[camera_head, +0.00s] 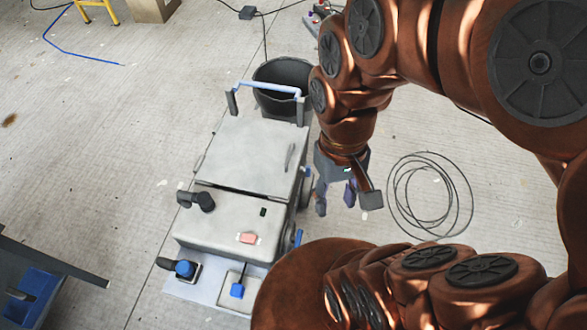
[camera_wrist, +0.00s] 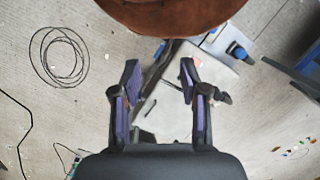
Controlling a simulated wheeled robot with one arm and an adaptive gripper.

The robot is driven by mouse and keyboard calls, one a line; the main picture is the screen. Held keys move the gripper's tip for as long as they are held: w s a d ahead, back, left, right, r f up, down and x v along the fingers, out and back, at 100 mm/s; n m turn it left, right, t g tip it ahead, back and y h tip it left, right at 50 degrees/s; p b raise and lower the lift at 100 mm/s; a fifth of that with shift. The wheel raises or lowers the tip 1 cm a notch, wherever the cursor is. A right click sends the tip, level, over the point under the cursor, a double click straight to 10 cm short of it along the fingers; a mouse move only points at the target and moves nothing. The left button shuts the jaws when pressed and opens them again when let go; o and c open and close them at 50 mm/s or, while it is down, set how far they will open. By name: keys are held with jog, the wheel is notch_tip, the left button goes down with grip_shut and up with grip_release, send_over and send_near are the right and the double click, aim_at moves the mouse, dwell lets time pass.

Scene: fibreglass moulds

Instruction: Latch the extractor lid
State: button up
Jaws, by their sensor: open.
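The extractor (camera_head: 213,228) is a pale grey wheeled box in the head view, with a blue push handle at its far end. Its lid (camera_head: 250,150) is the flat panel on the far half. A dark gap runs along the lid's near edge; I cannot tell whether it is fully seated. A slim grey bar (camera_head: 290,157), perhaps the latch or a handle, is on the lid's right side. My gripper (camera_head: 335,198) is open and empty, beside the extractor's right side. In the wrist view, the extractor (camera_wrist: 212,82) shows between and beyond the open fingers (camera_wrist: 159,75).
A black bucket (camera_head: 284,72) stands behind the extractor. A coiled black cable (camera_head: 430,195) lies on the floor to the right. A dark bench with a blue bin (camera_head: 35,290) is at lower left. Hose fittings (camera_head: 203,201) stick up on the extractor's left. Floor at left is mostly clear.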

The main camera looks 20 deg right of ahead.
jog(key=w+a+f+m+g+y+b, duration=0.35)
jog(key=w+a+f+y+b, duration=0.35)
jog(key=w+f+b, duration=0.4)
jog(key=m+t+y+b, duration=0.8)
jog(key=m+y+b, duration=0.1)
jog(key=m+b, duration=0.35)
send_over(308, 170)
jog(key=s+a, duration=0.5)
jog(key=a, duration=0.2)
notch_tip(308, 170, down, 25)
jog(key=w+d+f+m+t+h+b, duration=0.1)
jog(key=d+f+m+t+b, duration=0.25)
jog(key=d+f, duration=0.45)
jog(key=w+d+f+m+t+h+b, duration=0.15)
jog(key=d+f+m+t, duration=0.35)
jog(key=f, duration=0.5)
jog(key=shift+g+y, duration=0.4)
jog(key=shift+y, duration=0.05)
jog(key=shift+b+x, duration=1.05)
jog(key=shift+x, duration=2.15)
jog(key=shift+s+a+f, duration=0.1)
jog(key=shift+s+f, duration=0.05)
grip_shut()
